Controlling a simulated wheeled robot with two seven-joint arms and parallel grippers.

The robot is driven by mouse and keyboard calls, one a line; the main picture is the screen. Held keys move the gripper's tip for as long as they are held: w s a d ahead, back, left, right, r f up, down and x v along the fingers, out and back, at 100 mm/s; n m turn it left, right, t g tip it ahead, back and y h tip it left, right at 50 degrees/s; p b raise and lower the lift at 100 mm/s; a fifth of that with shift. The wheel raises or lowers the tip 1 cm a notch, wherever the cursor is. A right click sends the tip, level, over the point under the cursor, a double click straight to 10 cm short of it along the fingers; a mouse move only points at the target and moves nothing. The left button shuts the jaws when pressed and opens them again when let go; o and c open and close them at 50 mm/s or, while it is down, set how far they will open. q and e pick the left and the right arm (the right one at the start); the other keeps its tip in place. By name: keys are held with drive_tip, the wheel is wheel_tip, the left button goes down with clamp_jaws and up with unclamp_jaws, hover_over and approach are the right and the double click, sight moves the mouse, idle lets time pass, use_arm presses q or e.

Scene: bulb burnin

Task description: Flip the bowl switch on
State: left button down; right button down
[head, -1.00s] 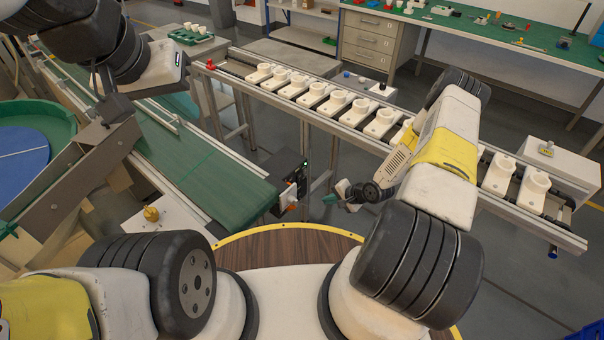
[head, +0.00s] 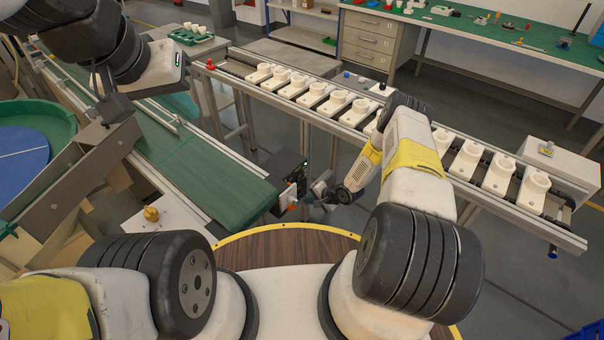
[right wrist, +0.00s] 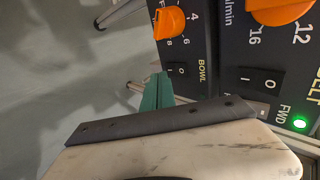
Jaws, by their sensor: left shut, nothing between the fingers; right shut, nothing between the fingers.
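The bowl switch (right wrist: 178,72) is a black rocker marked 0 and I, next to the word BOWL on the dark control panel in the right wrist view. My right gripper (right wrist: 157,91) is shut and empty, its green fingertips just below and left of this switch; I cannot tell whether they touch it. In the head view the control box (head: 291,186) stands at the green belt's end, with my right gripper (head: 311,199) close to its right side. The switch is too small to make out there.
On the panel, a belt switch (right wrist: 260,82), an orange bowl knob (right wrist: 169,22), a larger orange knob (right wrist: 280,10) and a lit green lamp (right wrist: 300,122) are close by. A rail (head: 330,119) with several white holders runs behind my right arm.

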drive_tip(key=shift+w+a+f, duration=0.15)
drive_tip(key=shift+w+a, duration=0.45)
drive_tip(key=shift+a, duration=0.15)
drive_tip(key=shift+w, duration=0.1)
drive_tip(key=shift+r, duration=0.8)
